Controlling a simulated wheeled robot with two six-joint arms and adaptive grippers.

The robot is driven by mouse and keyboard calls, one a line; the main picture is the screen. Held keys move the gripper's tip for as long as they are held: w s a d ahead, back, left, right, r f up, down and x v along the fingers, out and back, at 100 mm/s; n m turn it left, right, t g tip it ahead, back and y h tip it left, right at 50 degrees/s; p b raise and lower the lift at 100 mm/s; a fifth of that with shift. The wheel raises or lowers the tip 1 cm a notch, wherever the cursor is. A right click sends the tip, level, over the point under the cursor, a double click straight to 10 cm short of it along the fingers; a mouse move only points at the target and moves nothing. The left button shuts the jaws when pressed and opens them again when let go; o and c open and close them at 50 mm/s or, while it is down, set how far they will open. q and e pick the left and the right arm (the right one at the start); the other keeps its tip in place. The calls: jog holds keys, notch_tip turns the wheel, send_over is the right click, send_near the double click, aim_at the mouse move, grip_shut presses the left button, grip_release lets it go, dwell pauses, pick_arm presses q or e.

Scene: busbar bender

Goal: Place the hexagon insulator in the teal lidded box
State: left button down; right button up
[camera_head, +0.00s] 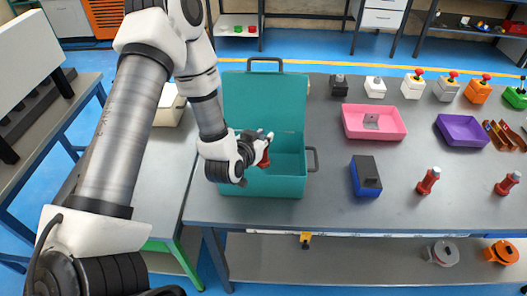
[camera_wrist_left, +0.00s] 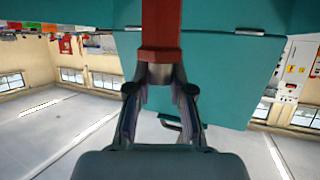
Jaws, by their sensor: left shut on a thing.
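The teal lidded box (camera_head: 290,187) stands open on the grey table, its lid (camera_head: 265,100) raised at the back. My left gripper (camera_head: 262,146) is over the box's opening and shut on a red insulator (camera_head: 265,158). In the left wrist view, the fingers (camera_wrist_left: 160,92) close on the insulator's metal end, next to a red hexagonal collar (camera_wrist_left: 160,54). The red body (camera_wrist_left: 161,22) extends away from the fingers, towards the teal box. I cannot tell whether the insulator touches the box floor. My right gripper is not in view.
A blue block with a dark top (camera_head: 366,176) and two red insulators (camera_head: 428,182) (camera_head: 507,184) stand right of the box. A pink tray (camera_head: 374,134) and purple tray (camera_head: 461,143) lie behind them. Several push-button units line the back. The box's side handle (camera_head: 313,160) sticks out right.

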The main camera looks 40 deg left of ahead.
pick_arm(q)
notch_tip(320, 180, down, 4)
jog(key=c, duration=1.5)
grip_release()
jog(key=shift+s+f, duration=0.1)
jog(key=shift+f, duration=0.1)
jog(key=o, duration=0.5)
jog(key=shift+c, duration=0.2)
jog(key=shift+r, duration=0.1)
